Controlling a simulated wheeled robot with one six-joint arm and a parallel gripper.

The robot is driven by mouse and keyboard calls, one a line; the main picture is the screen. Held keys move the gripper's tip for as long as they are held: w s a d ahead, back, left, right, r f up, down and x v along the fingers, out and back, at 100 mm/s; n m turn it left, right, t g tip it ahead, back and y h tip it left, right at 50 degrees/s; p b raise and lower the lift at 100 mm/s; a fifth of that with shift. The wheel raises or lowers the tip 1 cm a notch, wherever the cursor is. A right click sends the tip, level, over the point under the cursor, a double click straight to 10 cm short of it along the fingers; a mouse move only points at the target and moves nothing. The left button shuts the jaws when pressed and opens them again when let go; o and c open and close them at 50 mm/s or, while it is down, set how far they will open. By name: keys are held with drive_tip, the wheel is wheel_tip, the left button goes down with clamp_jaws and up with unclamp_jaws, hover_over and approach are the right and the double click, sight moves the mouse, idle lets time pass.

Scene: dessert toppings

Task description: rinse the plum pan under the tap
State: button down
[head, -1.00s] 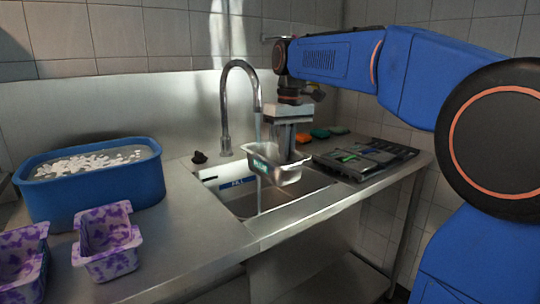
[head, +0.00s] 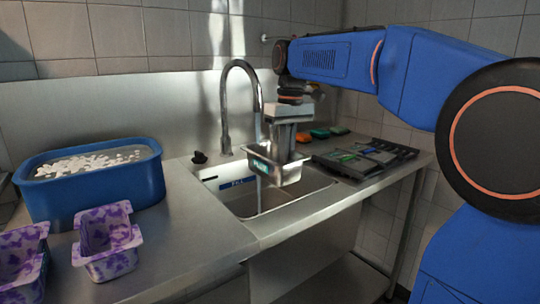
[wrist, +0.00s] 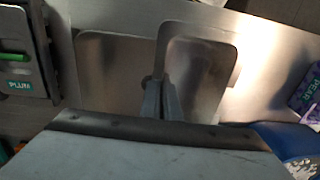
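The plum pan (head: 285,175) is a small steel pan with a teal PLUM label on its front. It hangs roughly level over the sink basin (head: 232,200), beside and just below the mouth of the tap (head: 226,105). My gripper (head: 283,150) points down and is shut on the pan's wall. In the wrist view, the closed fingers (wrist: 162,98) cover part of the pan (wrist: 205,70). I cannot clearly make out water falling from the tap now. The pan's inside is partly hidden in the head view.
A dark rack (head: 365,158) with green pieces stands right of the sink. Orange and green sponges (head: 320,133) lie behind it. A blue tub (head: 95,180) of water with white bits and purple patterned containers (head: 108,242) stand left.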

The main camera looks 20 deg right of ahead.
drive_tip(key=shift+s+a+r, duration=0.25)
drive_tip(key=shift+s+r, duration=0.75)
drive_tip(key=shift+s, duration=0.25)
drive_tip(key=shift+s+a+r, duration=0.25)
drive_tip(key=shift+s+r, duration=0.75)
drive_tip(key=shift+s, duration=0.2)
